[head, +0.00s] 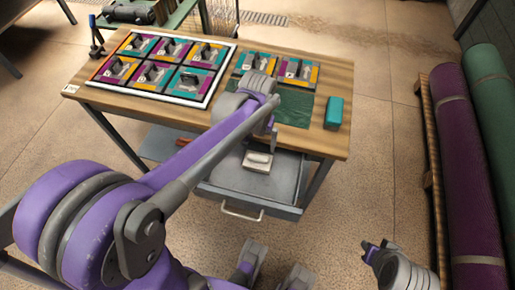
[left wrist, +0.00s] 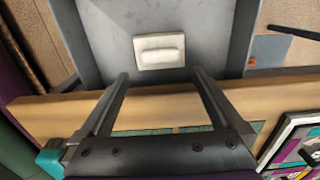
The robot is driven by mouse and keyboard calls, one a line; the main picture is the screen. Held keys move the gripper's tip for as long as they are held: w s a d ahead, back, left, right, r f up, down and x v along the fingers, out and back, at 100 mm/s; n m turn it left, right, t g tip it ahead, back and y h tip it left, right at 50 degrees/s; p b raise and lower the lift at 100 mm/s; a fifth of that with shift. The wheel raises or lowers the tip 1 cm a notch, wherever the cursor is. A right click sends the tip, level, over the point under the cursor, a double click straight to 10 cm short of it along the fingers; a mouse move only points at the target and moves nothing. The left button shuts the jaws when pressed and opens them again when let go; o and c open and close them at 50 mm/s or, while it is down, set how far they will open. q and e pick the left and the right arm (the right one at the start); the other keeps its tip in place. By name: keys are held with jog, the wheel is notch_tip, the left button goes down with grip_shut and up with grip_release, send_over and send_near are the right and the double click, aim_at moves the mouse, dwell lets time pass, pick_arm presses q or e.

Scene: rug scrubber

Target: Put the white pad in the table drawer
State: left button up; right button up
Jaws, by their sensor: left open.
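The white pad (head: 258,160) lies on the grey floor of the open table drawer (head: 228,178), near the table edge. It also shows in the left wrist view (left wrist: 159,51), flat on the drawer bottom (left wrist: 205,25). My left gripper (head: 262,141) is above the pad and partly hidden by its own arm. In the left wrist view its two fingers (left wrist: 160,75) are spread apart with nothing between them, and the pad lies just beyond the tips. My right gripper (head: 376,250) is at the lower right, away from the table, and its jaw opening is unclear.
The floor before the drawer is open.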

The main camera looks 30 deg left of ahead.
pick_arm(q)
jog(key=s+d+r+m+t, duration=0.1)
jog(key=s+t, duration=0.4)
jog(key=s, duration=0.8)
jog(key=d+m, duration=0.1)
jog(key=d, duration=0.1)
jog(key=shift+s+d+m, duration=0.3)
jog(key=shift+d, duration=0.1)
pick_arm(e)
jog(key=shift+r, duration=0.35)
